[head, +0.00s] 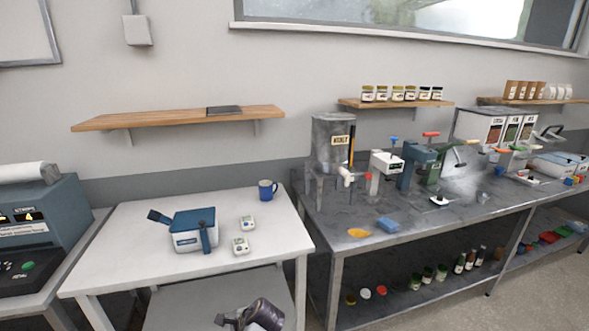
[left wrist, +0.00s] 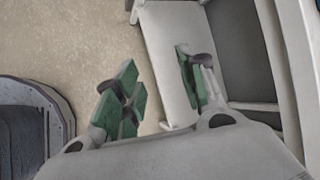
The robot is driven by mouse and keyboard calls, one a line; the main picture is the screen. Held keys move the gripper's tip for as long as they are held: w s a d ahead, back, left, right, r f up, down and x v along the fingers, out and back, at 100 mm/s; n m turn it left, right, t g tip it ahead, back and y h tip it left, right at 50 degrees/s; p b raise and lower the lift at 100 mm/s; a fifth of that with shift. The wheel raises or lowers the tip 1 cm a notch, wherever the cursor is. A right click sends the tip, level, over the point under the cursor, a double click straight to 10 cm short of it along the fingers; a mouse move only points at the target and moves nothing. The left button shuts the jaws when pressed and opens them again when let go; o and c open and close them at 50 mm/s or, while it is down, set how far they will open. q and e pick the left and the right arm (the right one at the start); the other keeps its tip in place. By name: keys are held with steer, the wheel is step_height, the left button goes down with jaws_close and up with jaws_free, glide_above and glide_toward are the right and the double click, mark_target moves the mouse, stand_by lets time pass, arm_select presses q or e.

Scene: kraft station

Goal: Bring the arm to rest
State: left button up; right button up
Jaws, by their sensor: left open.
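My left gripper (left wrist: 163,90) shows in the left wrist view with its two green-padded fingers spread apart and nothing between them. Below the fingers are the beige floor and the edge of a white table or shelf. In the head view, a dark grey and purplish part of my arm (head: 255,315) shows at the bottom, in front of the white table's lower shelf. The fingertips cannot be made out there. My right gripper is in neither view.
A white table (head: 130,240) holds a blue-and-white box (head: 193,238), two small white devices (head: 240,246) and a blue mug (head: 267,190). A grey metal bench (head: 420,222) with several machines stands to the right. A dark machine (head: 40,235) stands left. Floor is open at lower right.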

arm_select(q)
steer(key=s+a+r+n+h, duration=0.15)
steer(key=s+n+h, duration=0.35)
steer(key=s, duration=0.6)
steer(key=s+a+r+n+h, duration=0.1)
steer(key=s+r+n+h, duration=0.2)
steer(key=s+n, duration=0.5)
steer(key=s+f+m+g, duration=0.1)
steer(key=s+f, duration=0.2)
steer(key=f, duration=1.4)
steer(key=s+f+m+g, duration=0.1)
steer(key=s+f, duration=0.1)
steer(key=f, duration=1.5)
steer(key=s+a+f, duration=0.1)
steer(key=s+f, duration=0.8)
steer(key=s, duration=0.2)
steer(key=s+a+f+g, duration=0.1)
steer(key=s+a+f, duration=0.1)
steer(key=s+f, duration=0.8)
steer(key=shift+s+a+y, duration=0.3)
steer(key=shift+s, duration=0.4)
